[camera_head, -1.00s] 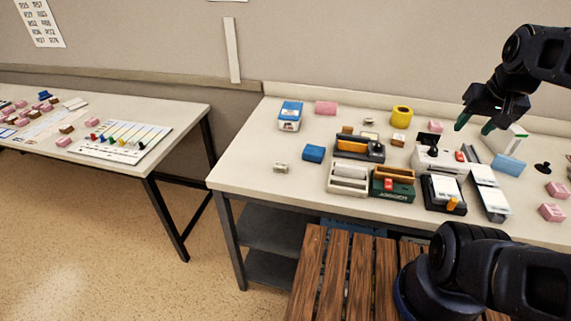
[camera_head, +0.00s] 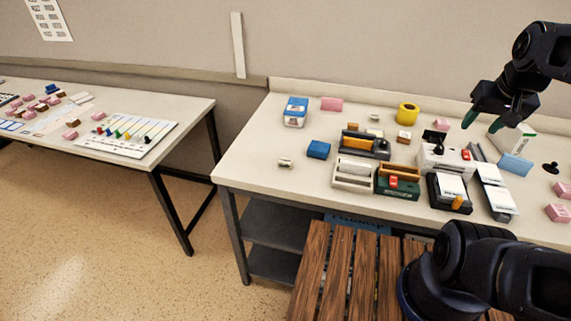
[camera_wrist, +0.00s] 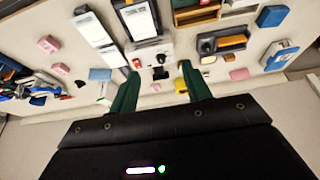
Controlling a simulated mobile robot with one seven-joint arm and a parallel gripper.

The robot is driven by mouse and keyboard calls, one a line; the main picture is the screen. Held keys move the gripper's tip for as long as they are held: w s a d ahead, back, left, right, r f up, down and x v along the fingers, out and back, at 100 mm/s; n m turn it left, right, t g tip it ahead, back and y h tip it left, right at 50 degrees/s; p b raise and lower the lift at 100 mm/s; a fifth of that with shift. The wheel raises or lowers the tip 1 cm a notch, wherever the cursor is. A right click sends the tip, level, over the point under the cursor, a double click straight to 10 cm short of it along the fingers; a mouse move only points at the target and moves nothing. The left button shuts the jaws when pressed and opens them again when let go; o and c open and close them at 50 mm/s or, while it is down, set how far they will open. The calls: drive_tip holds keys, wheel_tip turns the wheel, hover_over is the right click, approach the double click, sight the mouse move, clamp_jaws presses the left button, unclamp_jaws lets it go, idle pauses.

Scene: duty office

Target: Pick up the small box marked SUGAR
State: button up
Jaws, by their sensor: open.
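No marking SUGAR is legible in either view, so I cannot tell which box bears it. A blue and white box (camera_head: 296,111) stands at the back left of the right-hand table (camera_head: 250,160); it also shows in the wrist view (camera_wrist: 280,54). A small pale box (camera_head: 285,162) lies near the table's left end. A small white and brown box (camera_head: 403,137) lies near the yellow roll. A white and green box (camera_head: 511,138) stands partly behind my gripper. My gripper (camera_head: 484,118) is open and empty above the table's back right; its green fingers are apart in the wrist view (camera_wrist: 160,72).
Trays, a stapler-like black holder (camera_head: 364,145), a yellow roll (camera_head: 408,112) and several pink blocks crowd the table's middle and right. A wooden slatted surface (camera_head: 345,270) is in front. Another table (camera_head: 190,107) stands left. The right-hand table's front left is mostly clear.

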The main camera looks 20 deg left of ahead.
drive_tip(key=o, duration=0.4)
